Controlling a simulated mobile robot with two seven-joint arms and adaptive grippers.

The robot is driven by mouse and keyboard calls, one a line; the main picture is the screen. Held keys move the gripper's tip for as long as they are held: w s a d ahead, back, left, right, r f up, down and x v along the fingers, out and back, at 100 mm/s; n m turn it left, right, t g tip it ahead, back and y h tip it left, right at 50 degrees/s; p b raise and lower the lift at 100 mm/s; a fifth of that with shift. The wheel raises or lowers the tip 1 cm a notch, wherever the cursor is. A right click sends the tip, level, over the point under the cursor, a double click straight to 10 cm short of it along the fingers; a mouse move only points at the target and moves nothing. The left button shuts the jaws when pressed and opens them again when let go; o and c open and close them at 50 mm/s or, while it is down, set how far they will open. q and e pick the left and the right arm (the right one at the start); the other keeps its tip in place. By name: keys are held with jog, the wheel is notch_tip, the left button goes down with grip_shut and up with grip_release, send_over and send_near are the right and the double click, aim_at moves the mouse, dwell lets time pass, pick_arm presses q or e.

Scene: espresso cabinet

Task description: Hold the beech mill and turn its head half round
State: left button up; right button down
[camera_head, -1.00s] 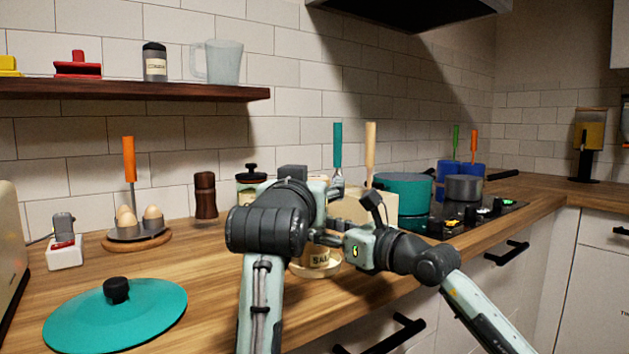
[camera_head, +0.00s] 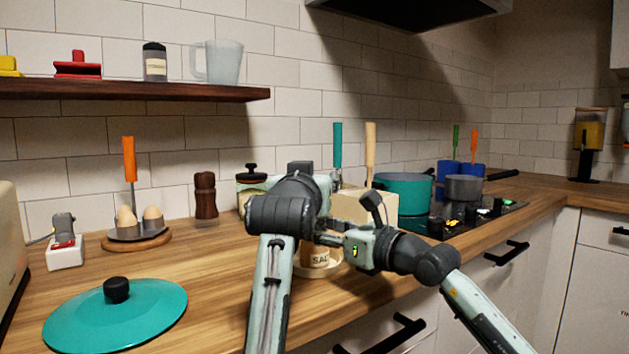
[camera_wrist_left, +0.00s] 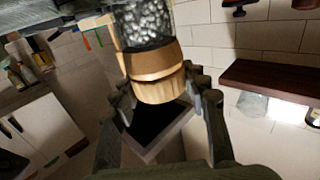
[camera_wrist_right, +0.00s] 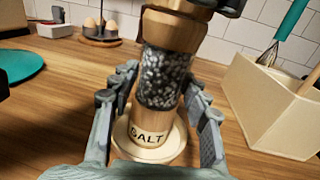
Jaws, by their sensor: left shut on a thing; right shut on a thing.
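The beech mill (camera_wrist_right: 163,75) has a light wood body, a clear section of salt grains and a SALT label. It stands on a round cream saucer (camera_wrist_right: 130,146) at the counter's front. In the head view its labelled foot (camera_head: 320,259) shows below my grippers. My left gripper (camera_wrist_left: 163,94) is shut on the mill's wooden head (camera_wrist_left: 155,72), with a finger on each side. My right gripper (camera_wrist_right: 156,100) is shut around the mill's middle, at the clear section. In the head view my left arm hides the mill's upper part.
A cream utensil box (camera_wrist_right: 270,105) stands close beside the mill. A teal lid (camera_head: 140,322) lies at the front left. A dark mill (camera_head: 205,196) and an egg stand (camera_head: 138,240) are behind. Pots (camera_head: 405,190) occupy the hob at right.

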pick_arm(q)
jog(key=shift+c, duration=1)
jog(key=shift+a+m+h, duration=0.15)
jog(key=shift+m+h, duration=0.65)
jog(key=shift+h, duration=0.3)
jog(key=shift+c, duration=0.2)
jog(key=shift+f+m+g+h, duration=0.1)
jog(key=shift+m+g+h, duration=0.65)
jog(key=shift+h, duration=0.55)
jog(key=o, duration=1.2)
